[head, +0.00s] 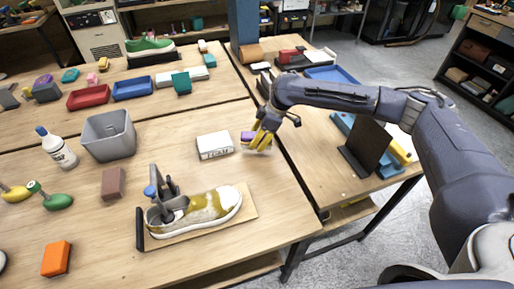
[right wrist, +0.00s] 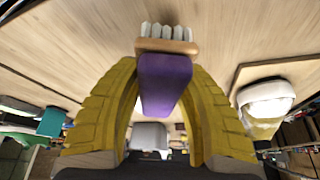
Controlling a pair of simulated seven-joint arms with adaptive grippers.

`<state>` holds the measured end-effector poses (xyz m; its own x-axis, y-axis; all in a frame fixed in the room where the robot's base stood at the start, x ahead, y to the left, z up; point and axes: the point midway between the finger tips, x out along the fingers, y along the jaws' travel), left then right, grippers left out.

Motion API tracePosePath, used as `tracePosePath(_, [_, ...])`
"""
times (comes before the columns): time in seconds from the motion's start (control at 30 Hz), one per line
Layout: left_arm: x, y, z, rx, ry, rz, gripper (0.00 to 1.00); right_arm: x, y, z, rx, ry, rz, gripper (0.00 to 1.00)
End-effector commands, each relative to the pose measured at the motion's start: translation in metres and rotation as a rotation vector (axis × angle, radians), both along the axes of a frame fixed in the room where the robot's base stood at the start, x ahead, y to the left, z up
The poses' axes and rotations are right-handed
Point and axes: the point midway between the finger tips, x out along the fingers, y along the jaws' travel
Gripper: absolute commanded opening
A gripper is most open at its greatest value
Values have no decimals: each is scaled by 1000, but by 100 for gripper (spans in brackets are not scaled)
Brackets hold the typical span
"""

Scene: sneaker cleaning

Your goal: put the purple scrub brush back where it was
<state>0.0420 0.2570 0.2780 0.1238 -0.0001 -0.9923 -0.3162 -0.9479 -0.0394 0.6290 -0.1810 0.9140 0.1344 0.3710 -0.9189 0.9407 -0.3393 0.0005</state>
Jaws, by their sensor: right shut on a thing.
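The purple scrub brush (right wrist: 165,82) is between the yellow fingers of my right gripper (right wrist: 160,72) in the right wrist view. Its pale bristles (right wrist: 166,31) and tan head stick out beyond the fingertips. In the head view my right gripper (head: 257,141) is shut on the brush, and a bit of purple (head: 247,136) shows at its left. The gripper is over the right part of the front table, just right of a white lettered block. How far the brush is above the table I cannot tell. My left gripper is not in view.
A stained sneaker (head: 205,210) sits on a wooden board in front. The white lettered block (head: 214,146), a grey bin (head: 108,136), a white bottle (head: 62,153), a brown block (head: 114,183) and an orange block (head: 56,258) stand leftward. Bare tabletop lies between gripper and sneaker.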

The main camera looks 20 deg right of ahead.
Motion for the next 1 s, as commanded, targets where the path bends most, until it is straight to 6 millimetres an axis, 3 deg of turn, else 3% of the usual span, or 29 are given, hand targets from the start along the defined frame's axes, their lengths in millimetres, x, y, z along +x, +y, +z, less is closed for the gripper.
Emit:
tracePosePath(0.4, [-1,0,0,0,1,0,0,0,0,-40,0,2,-1,3])
tracePosePath(0.83, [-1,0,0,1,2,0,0,0,0,-45,0,1,0,3])
tracePosePath(0.87, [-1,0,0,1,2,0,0,0,0,-46,0,1,0,42])
tracePosePath(1.0, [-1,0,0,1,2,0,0,0,0,-45,0,0,0,58])
